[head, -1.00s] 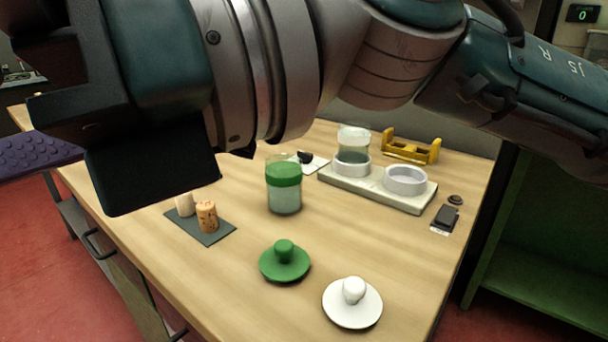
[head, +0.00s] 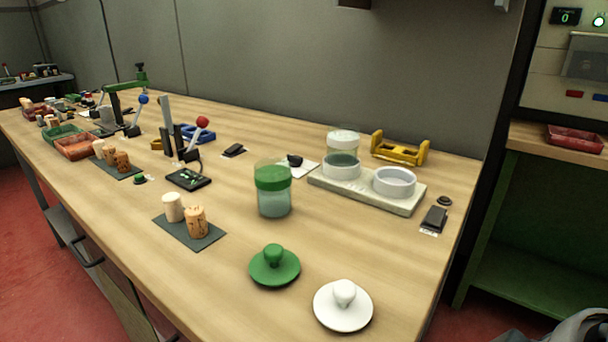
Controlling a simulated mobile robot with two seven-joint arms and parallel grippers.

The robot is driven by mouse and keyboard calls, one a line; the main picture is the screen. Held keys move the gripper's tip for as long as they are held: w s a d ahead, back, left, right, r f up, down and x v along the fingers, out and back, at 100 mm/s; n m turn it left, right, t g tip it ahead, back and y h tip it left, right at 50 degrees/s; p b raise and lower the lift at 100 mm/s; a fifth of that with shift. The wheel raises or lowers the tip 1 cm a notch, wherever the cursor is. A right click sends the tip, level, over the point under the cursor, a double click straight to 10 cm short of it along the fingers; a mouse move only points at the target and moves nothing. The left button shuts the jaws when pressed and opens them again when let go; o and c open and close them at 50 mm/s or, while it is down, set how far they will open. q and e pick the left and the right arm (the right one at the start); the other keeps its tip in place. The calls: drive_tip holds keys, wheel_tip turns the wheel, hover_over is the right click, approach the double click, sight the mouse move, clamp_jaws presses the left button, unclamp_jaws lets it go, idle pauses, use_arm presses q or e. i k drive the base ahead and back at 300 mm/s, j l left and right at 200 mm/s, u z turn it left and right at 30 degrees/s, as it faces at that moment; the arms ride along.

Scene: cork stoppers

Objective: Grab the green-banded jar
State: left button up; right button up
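The green-banded jar (head: 273,201) stands upright on the wooden workbench (head: 345,247), near the middle of the head view. It is clear with a broad green band around its upper part. Nothing touches it and its whole front is visible. A similar jar with a white top (head: 343,143) stands in the left ring of a pale two-ring stand (head: 360,195), behind and right of the green-banded jar. The stand's right ring (head: 394,181) is empty. Neither of my grippers shows in the head view.
A green knobbed lid (head: 275,269) and a white one (head: 343,306) lie in front. Two corks stand on a dark mat (head: 187,237) to the left. A yellow cradle (head: 400,148) is behind the stand. A red-knobbed lever (head: 203,122) stands further left.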

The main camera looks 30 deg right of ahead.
sight(272, 176)
drive_tip(key=i+l+z, duration=0.25)
drive_tip(key=z, duration=0.25)
drive_tip(key=i+l+z, duration=0.25)
drive_tip(key=z, duration=0.25)
